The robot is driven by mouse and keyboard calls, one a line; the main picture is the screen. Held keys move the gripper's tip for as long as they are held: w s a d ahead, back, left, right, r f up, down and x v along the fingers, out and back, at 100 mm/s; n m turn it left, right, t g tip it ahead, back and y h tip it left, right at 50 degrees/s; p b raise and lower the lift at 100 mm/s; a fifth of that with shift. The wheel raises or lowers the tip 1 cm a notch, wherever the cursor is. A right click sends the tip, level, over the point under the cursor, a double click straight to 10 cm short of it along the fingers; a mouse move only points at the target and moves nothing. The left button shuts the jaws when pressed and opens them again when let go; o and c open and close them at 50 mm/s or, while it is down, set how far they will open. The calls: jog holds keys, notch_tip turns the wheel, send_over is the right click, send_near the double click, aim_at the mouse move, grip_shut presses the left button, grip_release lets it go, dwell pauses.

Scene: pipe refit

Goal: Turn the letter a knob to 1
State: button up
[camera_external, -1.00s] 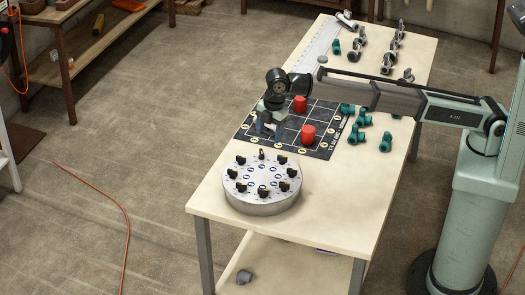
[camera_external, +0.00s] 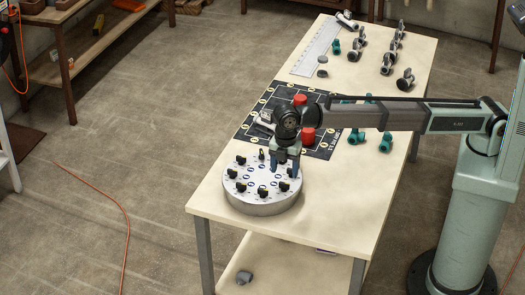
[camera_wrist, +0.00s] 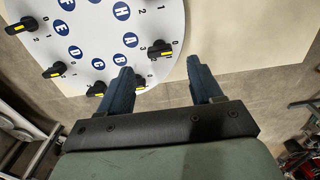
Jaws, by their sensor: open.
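A round white dial plate (camera_external: 262,202) with several black knobs stands at the near end of the table. In the wrist view, the plate (camera_wrist: 105,18) shows blue letter discs, including the letter A disc (camera_wrist: 131,40). The black knob beside A (camera_wrist: 160,48) has a yellow mark and small numbers around it; its exact setting is hard to read. My gripper (camera_external: 285,169) points down over the plate's right side, open and empty. In the wrist view, its two fingers (camera_wrist: 158,72) are apart, with the A knob just beyond the gap. I cannot tell the height between them.
A black gridded board (camera_external: 255,130) with red cylinders (camera_external: 308,135) lies behind the plate. Green fittings (camera_external: 386,142) stand right. Bare table (camera_external: 330,205) lies right of the plate.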

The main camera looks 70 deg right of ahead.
aim_at(284, 183)
jog(key=shift+f, duration=2.9)
jog(key=c, duration=1.1)
